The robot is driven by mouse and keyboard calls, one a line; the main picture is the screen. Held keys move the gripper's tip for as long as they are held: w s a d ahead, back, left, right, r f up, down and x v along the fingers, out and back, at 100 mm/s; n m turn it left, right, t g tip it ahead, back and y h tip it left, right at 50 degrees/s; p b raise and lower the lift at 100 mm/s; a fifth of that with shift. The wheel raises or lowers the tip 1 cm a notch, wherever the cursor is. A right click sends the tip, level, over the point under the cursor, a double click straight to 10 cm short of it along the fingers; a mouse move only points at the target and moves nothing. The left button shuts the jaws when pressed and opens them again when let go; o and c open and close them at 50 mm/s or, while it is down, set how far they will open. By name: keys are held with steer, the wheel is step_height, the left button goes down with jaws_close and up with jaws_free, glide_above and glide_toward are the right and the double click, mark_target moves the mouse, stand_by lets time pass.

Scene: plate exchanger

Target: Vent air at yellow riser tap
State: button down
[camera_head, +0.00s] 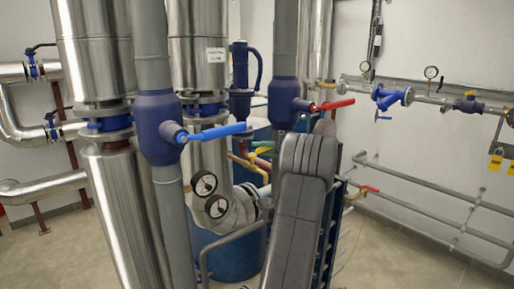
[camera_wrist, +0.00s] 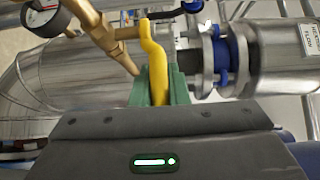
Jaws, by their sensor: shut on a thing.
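The yellow tap handle (camera_wrist: 156,62) stands upright in the wrist view, on a brass fitting (camera_wrist: 108,38). My gripper (camera_wrist: 160,85) has green fingers closed around the handle's lower part in that view. In the head view, the yellow handle (camera_head: 262,151) shows beside the brass pipework, just left of the top of my grey arm. Any air or water at the tap outlet cannot be made out.
A blue-handled valve (camera_head: 213,132) and a red-handled valve (camera_head: 332,105) stick out from grey risers close to my arm. Two pressure gauges (camera_head: 204,183) sit left of it. Steel-clad pipes (camera_head: 115,200) fill the left. Floor at the right (camera_head: 410,260) is clear.

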steer(key=shift+f, duration=0.1)
steer(key=c, duration=1.4)
jaws_free()
steer(key=d+b, duration=0.6)
steer(key=d, duration=0.6)
steer(key=shift+s+f, duration=0.25)
steer(key=shift+f, duration=0.05)
steer(key=d+b, duration=0.1)
steer(key=b, duration=0.4)
steer(key=shift+s+d, duration=0.1)
steer(key=shift+d, duration=0.05)
steer(key=shift+d+r+b, duration=0.1)
steer(key=shift+b, duration=0.4)
steer(key=shift+s+d+r+b, duration=0.15)
steer(key=shift+s+b, duration=0.1)
steer(key=shift+b, duration=0.45)
